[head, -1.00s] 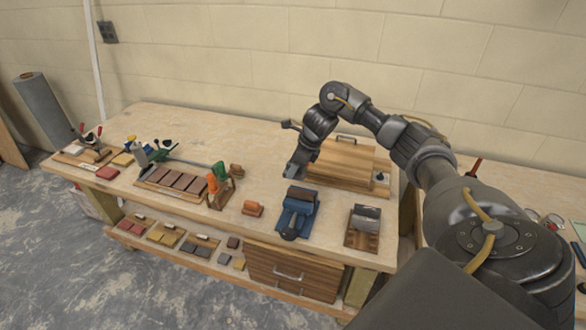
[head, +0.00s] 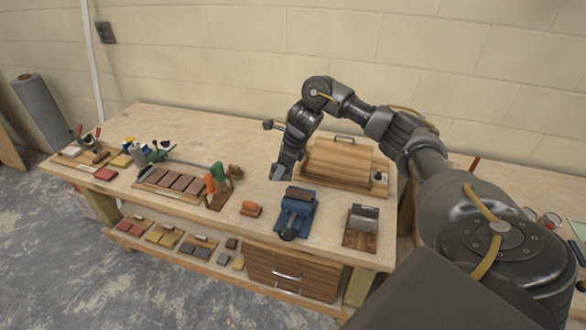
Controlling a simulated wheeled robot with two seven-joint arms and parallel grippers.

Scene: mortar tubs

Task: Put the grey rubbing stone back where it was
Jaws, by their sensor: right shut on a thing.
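My right gripper (head: 281,165) points down over the middle of the workbench (head: 235,137), just left of a wooden box with a handle. It is shut on a small grey piece (head: 278,173), which looks like the grey rubbing stone; the fingers hide part of it. The piece is low, close to the bench top; I cannot tell whether it touches the wood. My left gripper is not in view.
The wooden box (head: 338,162) stands right of the gripper. In front are a blue vise (head: 297,212), an orange block (head: 251,208) and a grey metal tool on a board (head: 363,222). A tray of brown blocks (head: 160,184) lies left. Bench behind the gripper is clear.

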